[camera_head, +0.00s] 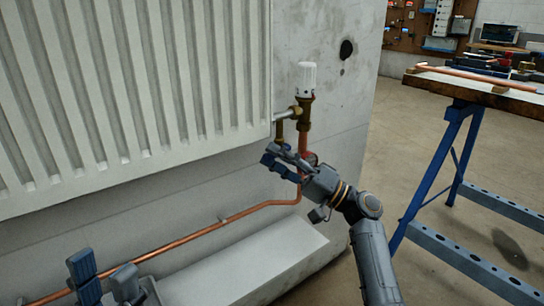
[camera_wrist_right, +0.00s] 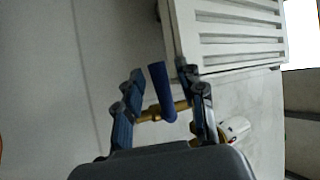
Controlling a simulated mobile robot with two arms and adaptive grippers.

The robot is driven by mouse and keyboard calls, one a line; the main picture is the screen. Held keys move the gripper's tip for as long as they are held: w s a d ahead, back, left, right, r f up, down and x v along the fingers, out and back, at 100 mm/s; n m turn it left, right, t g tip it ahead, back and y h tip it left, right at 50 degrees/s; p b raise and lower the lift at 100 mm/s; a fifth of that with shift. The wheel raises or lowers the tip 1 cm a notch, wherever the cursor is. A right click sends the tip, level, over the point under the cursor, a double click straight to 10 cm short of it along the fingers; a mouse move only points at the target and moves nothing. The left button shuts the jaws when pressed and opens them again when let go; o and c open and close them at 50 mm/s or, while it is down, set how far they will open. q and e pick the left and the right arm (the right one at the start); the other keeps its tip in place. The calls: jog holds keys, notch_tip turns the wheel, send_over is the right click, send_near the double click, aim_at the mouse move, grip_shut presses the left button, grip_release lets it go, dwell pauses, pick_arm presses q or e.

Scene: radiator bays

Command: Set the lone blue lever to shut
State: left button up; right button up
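The blue lever (camera_wrist_right: 161,88) shows in the right wrist view, on a brass fitting (camera_wrist_right: 150,115). My right gripper (camera_wrist_right: 158,74) is open, with one finger on each side of the lever in that view; I cannot tell whether either finger touches it. In the head view my right gripper (camera_head: 278,160) is at the pipework below the radiator valve (camera_head: 305,108), and it hides the lever or blends with it. My left gripper (camera_head: 105,277) is open and empty at the bottom left, low in front of the wall.
A ribbed white radiator (camera_head: 135,90) fills the upper left. The valve's white head (camera_head: 307,78) stands above my right gripper. A copper pipe (camera_head: 215,226) runs low along the wall, above a pale ledge (camera_head: 245,265). A blue-legged workbench (camera_head: 455,125) stands at right.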

jog(key=v, duration=0.7)
jog(key=shift+f, duration=0.1)
jog(key=shift+c, duration=0.4)
